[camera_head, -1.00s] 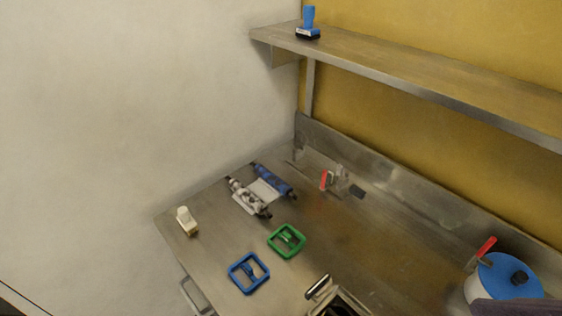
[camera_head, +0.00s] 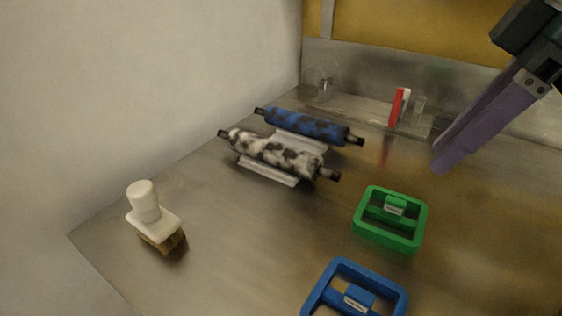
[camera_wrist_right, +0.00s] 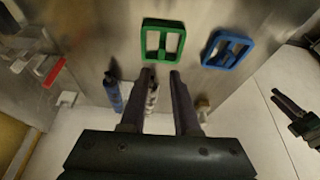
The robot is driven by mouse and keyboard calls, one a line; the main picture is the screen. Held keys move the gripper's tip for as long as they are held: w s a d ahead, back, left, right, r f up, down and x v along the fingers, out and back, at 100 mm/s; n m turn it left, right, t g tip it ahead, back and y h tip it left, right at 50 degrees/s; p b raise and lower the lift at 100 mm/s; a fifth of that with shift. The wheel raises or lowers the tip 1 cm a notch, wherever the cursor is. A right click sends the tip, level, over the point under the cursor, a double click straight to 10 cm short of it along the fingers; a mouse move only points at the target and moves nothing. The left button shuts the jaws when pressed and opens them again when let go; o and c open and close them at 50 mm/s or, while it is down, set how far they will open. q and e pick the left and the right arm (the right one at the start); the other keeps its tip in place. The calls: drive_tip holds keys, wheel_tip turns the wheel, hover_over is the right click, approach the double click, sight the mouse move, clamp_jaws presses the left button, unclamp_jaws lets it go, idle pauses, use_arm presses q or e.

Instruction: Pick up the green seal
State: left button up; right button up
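The green seal (camera_head: 365,232), a square frame with a raised crosspiece, lies on the metal table right of centre in the head view. It also shows in the right wrist view (camera_wrist_right: 146,40), just beyond the fingertips. My right gripper (camera_head: 440,165) hangs above and behind the seal in the head view, apart from it. In the right wrist view my right gripper (camera_wrist_right: 161,73) has its two fingers spread with nothing between them. My left gripper (camera_wrist_right: 280,98) shows small at the right edge of the right wrist view, away from the seal; its opening is unclear.
A blue frame (camera_head: 396,294) lies close in front of the seal. Blue (camera_head: 305,127) and mottled (camera_head: 275,153) rollers lie on a rack behind left. A white-handled brush (camera_head: 146,203) stands left. A red-handled item (camera_head: 396,108) sits at the back by the wall.

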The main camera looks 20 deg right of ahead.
hover_over(397, 200)
drive_tip(key=s+d, duration=0.1)
drive_tip(key=d, duration=0.1)
drive_tip(key=f, duration=0.4)
drive_tip(key=shift+s+a+f+b, duration=0.1)
drive_tip(key=shift+s+a+b, duration=0.1)
drive_tip(key=shift+b, duration=0.2)
drive_tip(key=b+x, duration=0.1)
drive_tip(key=x, duration=0.4)
drive_tip(key=shift+a+f, duration=0.15)
drive_tip(key=shift+f, duration=0.15)
clamp_jaws()
